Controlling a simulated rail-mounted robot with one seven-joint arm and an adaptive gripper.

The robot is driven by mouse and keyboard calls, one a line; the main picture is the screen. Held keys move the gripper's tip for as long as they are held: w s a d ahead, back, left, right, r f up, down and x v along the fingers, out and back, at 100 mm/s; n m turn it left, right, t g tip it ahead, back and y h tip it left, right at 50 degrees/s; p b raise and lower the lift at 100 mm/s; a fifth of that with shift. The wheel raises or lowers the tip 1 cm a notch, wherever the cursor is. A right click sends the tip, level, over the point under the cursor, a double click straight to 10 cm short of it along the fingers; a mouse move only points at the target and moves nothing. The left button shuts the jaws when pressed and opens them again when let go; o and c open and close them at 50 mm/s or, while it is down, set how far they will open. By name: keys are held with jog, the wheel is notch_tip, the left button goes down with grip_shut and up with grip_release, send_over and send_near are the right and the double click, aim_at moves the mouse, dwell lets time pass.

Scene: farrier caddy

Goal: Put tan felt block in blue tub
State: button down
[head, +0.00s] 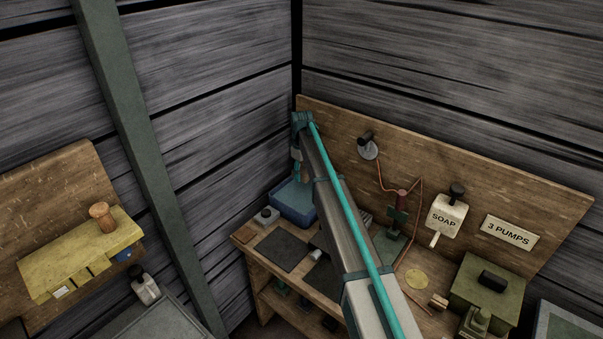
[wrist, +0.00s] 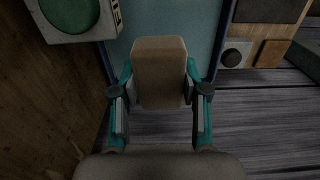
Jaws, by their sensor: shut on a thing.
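The tan felt block (wrist: 160,68) shows in the wrist view, upright between the two teal-edged fingers of my gripper (wrist: 160,88), which is shut on it. Behind the block in that view lies the blue tub (wrist: 217,45), partly hidden by block and fingers. In the head view the blue tub (head: 290,212) stands at the back corner of the wooden bench. My gripper (head: 298,168) is above it there, partly hidden by my arm. I cannot make out the block clearly in the head view.
Dark mats (head: 281,250) and a small box with a black knob (head: 266,215) lie near the tub. A white box with a green disc (wrist: 70,15) is beside it in the wrist view. Walls close the corner.

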aim_at(302, 205)
jog(key=shift+f, duration=0.15)
jog(key=shift+f+b, duration=2.65)
jog(key=shift+f, duration=4.05)
jog(key=shift+f, duration=0.55)
jog(key=c, duration=0.5)
grip_release()
jog(key=shift+r, duration=0.1)
notch_tip(302, 205, up, 12)
jog(key=shift+f, duration=0.1)
